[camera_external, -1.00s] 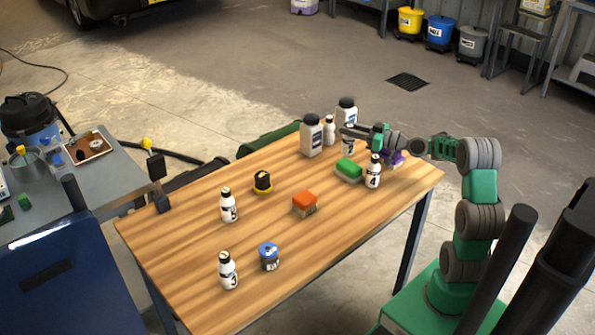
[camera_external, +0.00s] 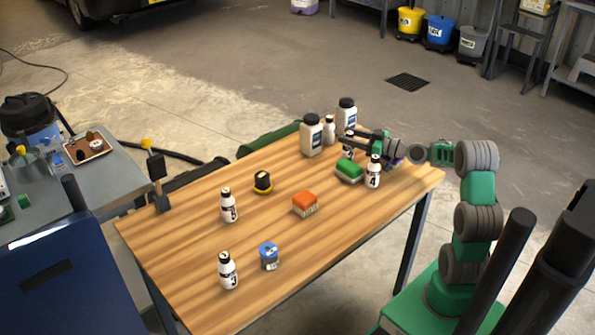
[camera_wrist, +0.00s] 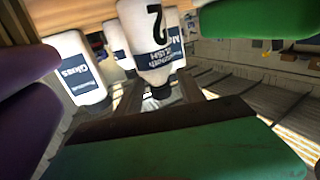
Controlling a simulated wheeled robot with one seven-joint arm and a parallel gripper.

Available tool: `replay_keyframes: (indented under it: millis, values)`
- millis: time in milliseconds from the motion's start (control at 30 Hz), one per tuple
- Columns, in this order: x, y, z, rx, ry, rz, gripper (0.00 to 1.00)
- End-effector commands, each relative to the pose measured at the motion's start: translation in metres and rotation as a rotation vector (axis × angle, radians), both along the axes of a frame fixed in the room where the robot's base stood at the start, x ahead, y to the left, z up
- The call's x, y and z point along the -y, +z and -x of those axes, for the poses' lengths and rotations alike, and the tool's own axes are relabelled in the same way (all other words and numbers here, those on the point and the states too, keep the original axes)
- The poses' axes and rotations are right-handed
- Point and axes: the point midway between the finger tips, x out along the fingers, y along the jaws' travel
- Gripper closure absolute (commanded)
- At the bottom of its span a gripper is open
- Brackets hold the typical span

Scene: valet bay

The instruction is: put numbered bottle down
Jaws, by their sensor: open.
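A white bottle numbered 2 (camera_external: 348,152) stands on the wooden table (camera_external: 180,255), partly hidden by my gripper (camera_external: 362,137). In the wrist view the bottle (camera_wrist: 150,50) is ahead of my gripper, its number upside down, with a gap between it and the fingers. My gripper is open, a purple finger (camera_wrist: 30,90) on the left and a green one (camera_wrist: 258,18) on the right. Other numbered bottles stand on the table: 4 (camera_external: 373,172) by the gripper, 5 (camera_external: 228,206) and 3 (camera_external: 228,271) toward the left.
Two large white bottles (camera_external: 311,136) (camera_external: 346,113) and a smaller one (camera_external: 329,130) stand behind bottle 2. The front middle is clear.

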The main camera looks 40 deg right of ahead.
Motion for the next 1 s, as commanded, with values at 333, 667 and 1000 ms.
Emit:
replay_keyframes:
  millis: [333, 667, 1000]
  values:
    - [0.021, 0.004, 0.046, 0.0, -0.005, -0.001, 0.54]
    - [0.029, 0.003, 0.07, 0.001, 0.0, 0.0, 0.54]
    - [0.029, 0.003, 0.069, 0.0, 0.0, 0.0, 0.5]
